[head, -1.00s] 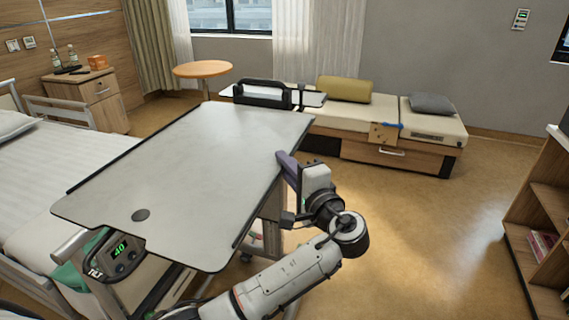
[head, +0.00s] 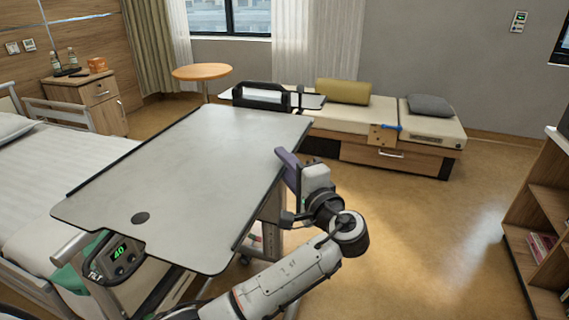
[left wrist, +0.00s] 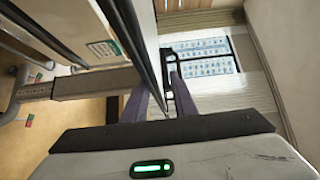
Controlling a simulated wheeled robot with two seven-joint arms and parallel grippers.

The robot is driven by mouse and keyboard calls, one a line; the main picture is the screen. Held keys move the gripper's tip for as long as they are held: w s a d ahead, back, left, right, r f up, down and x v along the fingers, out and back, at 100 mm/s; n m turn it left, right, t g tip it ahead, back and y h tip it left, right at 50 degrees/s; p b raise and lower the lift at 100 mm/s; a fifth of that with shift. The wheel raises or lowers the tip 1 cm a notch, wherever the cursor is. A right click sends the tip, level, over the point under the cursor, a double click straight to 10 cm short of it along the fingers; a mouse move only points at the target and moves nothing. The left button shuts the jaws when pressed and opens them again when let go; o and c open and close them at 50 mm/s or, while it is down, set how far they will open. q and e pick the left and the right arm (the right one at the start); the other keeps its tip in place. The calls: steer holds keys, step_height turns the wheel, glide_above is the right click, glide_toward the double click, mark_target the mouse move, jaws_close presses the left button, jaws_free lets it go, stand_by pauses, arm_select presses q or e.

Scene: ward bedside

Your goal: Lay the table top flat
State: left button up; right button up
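The table top (head: 190,165) is a pale grey board with dark edges and a round dark spot near its near left corner. It stands tilted, and a display (head: 122,253) marked TILT below its near edge reads 40. My left gripper (head: 284,158) is at the right edge of the table top, with a purple finger beside that edge. In the left wrist view its two purple fingers (left wrist: 160,85) are apart, and a dark edge runs down between them. I cannot tell if they touch it. My right gripper is not in view.
A bed (head: 70,160) lies on the left, close to the table. A bench (head: 355,125) with cushions stands behind it, and a round side table (head: 202,72) is at the back. Shelves (head: 545,225) stand at the right. The floor between is clear.

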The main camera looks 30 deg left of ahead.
arm_select(q)
steer(key=v, duration=1)
steer(key=shift+d+b, duration=0.15)
steer(key=shift+b, duration=0.2)
steer(key=s+a+f+n+g+h, duration=0.15)
steer(key=s+f+h, duration=0.25)
steer(key=s+f, duration=0.5)
steer(key=s+a+f+g+h, duration=0.1)
steer(key=s+f+g+h, duration=0.3)
steer(key=f, duration=0.9)
steer(key=s+d+f+n+h, duration=0.15)
steer(key=s+h, duration=0.25)
steer(key=s, duration=0.4)
steer(key=s+d+f+n+h, duration=0.1)
steer(key=s+d+f+h, duration=0.2)
steer(key=s, duration=0.4)
steer(key=w+d+f+t+h, duration=0.2)
steer(key=w+d+f+t, duration=0.2)
steer(key=d+f, duration=0.2)
step_height(320, 180, down, 3)
steer(key=shift+w+d+r+h, duration=0.15)
steer(key=shift+d+h, duration=0.1)
steer(key=shift+h, duration=0.15)
steer(key=shift+a+t, duration=0.1)
steer(key=shift+t, duration=0.15)
